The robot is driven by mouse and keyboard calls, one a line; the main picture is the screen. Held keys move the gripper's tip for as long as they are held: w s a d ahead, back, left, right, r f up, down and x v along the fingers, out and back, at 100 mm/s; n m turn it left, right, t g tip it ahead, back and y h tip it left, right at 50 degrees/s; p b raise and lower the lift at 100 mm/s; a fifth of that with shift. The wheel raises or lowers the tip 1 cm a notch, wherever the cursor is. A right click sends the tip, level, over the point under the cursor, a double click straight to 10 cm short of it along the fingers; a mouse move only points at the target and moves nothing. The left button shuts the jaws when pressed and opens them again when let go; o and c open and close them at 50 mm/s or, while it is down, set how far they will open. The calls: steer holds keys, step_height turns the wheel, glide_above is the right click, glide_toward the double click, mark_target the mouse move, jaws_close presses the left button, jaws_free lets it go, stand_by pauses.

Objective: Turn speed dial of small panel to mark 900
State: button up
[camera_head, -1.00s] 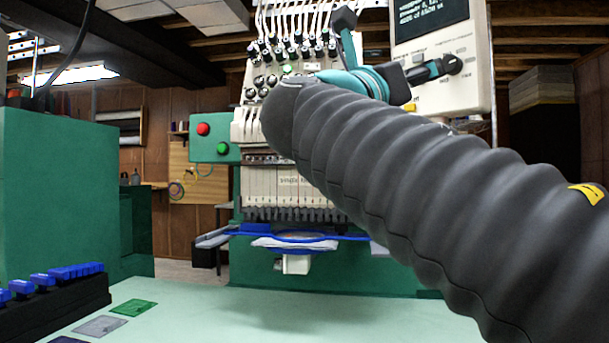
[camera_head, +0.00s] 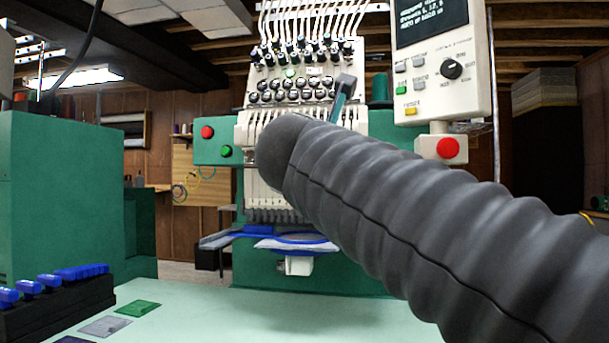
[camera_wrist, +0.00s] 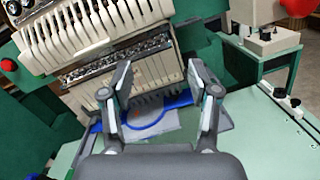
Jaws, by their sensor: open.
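The small panel (camera_head: 432,100) is a pale control box at the upper right of the head view, with a dark screen at its top. Its speed dial (camera_head: 452,69) is a round black knob with a pale pointer, surrounded by marks too small to read. Nothing touches the dial. My gripper (camera_wrist: 165,78) is open and empty in the wrist view, its two fingers apart in front of the embroidery machine's needle area. In the head view my dark ribbed arm hides most of the gripper. The panel's dial is not in the wrist view.
A red button (camera_head: 448,148) sits just below the panel. Another red button (camera_head: 207,132) and a green button (camera_head: 226,151) are on a green box at left. A blue hoop (camera_head: 300,238) lies under the needles. A black rack (camera_head: 60,300) with blue pieces stands on the pale table.

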steer(key=shift+w+a+f+m+y, duration=0.15)
steer(key=shift+w+a+f+y, duration=0.1)
steer(key=shift+a+f+y, duration=0.7)
steer(key=shift+w+a+f+m+y, duration=0.15)
steer(key=shift+w+a+f+y, duration=0.05)
steer(key=shift+a+f+y, duration=0.75)
steer(key=shift+s+f, duration=0.1)
